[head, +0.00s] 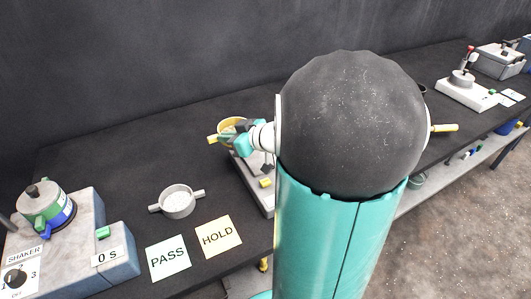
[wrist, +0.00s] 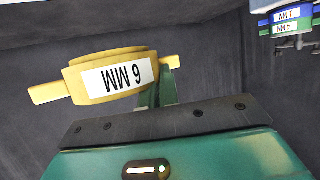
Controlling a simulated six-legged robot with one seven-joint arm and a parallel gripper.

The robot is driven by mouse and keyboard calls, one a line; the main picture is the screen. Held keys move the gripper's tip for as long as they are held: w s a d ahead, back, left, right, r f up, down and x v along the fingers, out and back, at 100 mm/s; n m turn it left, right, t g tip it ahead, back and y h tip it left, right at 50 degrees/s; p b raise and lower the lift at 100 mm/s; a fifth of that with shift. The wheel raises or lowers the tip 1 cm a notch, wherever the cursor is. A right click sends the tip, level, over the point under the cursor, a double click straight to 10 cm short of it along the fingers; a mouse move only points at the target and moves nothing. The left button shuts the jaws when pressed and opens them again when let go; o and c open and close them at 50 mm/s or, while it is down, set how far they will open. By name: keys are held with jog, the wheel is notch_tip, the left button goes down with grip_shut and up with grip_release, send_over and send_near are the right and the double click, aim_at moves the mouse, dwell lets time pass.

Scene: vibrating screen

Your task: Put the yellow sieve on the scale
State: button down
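The yellow sieve (head: 232,122) is at the left of my arm in the head view, over or beside a grey device (head: 258,199) with a dark top and a yellow button. That device may be the scale; my arm hides much of it, and I cannot tell if the sieve touches it. In the wrist view the sieve (wrist: 72,84) shows its upside-down "6 MM" label and two side handles. My gripper (wrist: 158,88) has its green fingers close together at the right handle and appears shut on it. The gripper also shows in the head view (head: 243,142).
A grey pan (head: 178,203) stands left, behind PASS (head: 168,257) and HOLD (head: 218,236) cards. The shaker (head: 70,245) with green and blue sieves is at the far left. A white device (head: 466,92) stands at the right. A yellow handle (head: 444,128) shows beside my arm.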

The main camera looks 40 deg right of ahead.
jog(key=s+d+f+v, duration=0.1)
jog(key=d+f+v, duration=0.15)
jog(key=v, duration=1.55)
send_over(259, 162)
jog(key=shift+h, duration=0.3)
jog(key=f, duration=0.9)
jog(key=shift+s+f, duration=0.2)
jog(key=shift+s, duration=0.15)
jog(key=shift+w+f, duration=0.15)
jog(key=shift+f, duration=0.85)
jog(key=shift+w+f, duration=0.15)
jog(key=shift+f, duration=0.8)
jog(key=shift+f, duration=0.15)
jog(key=c, duration=1.6)
grip_release()
jog(key=shift+c, duration=0.2)
